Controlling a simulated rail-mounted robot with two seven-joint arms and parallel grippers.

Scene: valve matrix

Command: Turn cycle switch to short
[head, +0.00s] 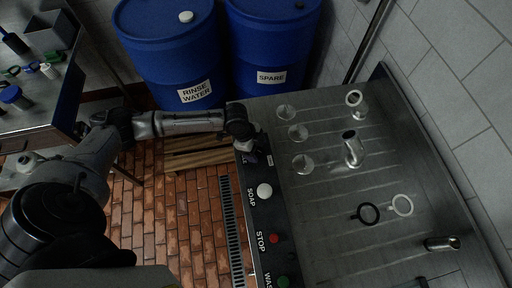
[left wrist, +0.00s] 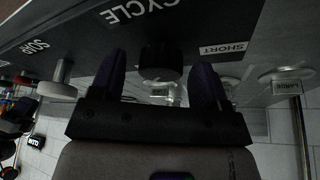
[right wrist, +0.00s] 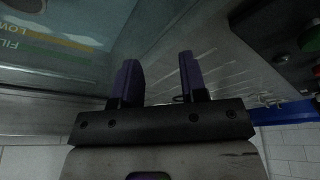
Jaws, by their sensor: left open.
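The cycle switch (left wrist: 161,60) is a black round knob on the dark control panel (left wrist: 60,22), below the CYCLE lettering in the left wrist view. A white SHORT label (left wrist: 222,50) sits to its right. My left gripper (left wrist: 158,85) is open, with one purple finger on each side of the knob and visible gaps to it. The knob's pointer direction cannot be told. In the head view my left gripper (head: 250,146) is at the panel's far end and hides the switch. My right gripper (right wrist: 160,78) is open and empty in the right wrist view.
Along the panel are a white SOAP knob (head: 264,190), a red STOP button (head: 274,239) and a green button (head: 283,281). The steel worktop (head: 330,225) holds glass discs, rings and metal fittings. Blue drums (head: 172,50) stand behind.

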